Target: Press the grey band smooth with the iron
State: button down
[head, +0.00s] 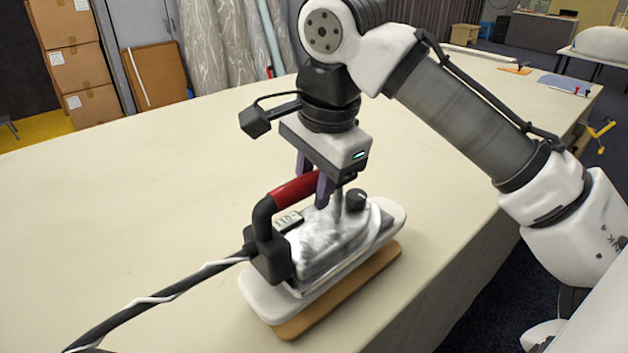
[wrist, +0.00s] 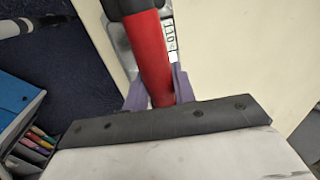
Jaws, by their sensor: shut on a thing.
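The iron (head: 335,235) has a silver-grey body, a black dial, a small display and a red handle (head: 292,188) on black mounts. It sits over a white rounded board (head: 262,298); whether its sole touches the board I cannot tell. My gripper (head: 315,180) comes down from above with its purple fingers shut on the red handle. In the wrist view the handle (wrist: 148,50) passes between the two fingers (wrist: 160,92). I cannot make out a grey band in either view; the iron covers much of the board.
A brown base (head: 345,300) shows under the white board near the table's edge. A dark cord (head: 165,292) with a white stripe runs left from the iron. The pale table (head: 110,220) is clear to the left and behind. The wrist view shows a blue box (wrist: 15,95) below the table.

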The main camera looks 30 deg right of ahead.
dwell(0.6)
jog(key=shift+r+p, duration=0.9)
jog(key=shift+p, duration=0.1)
jog(key=shift+r+p, duration=2.3)
jog(key=shift+r, duration=0.3)
notch_tip(320, 180, up, 6)
jog(key=p, duration=0.6)
notch_tip(320, 180, down, 8)
jog(key=b, duration=0.8)
jog(key=shift+r, duration=0.2)
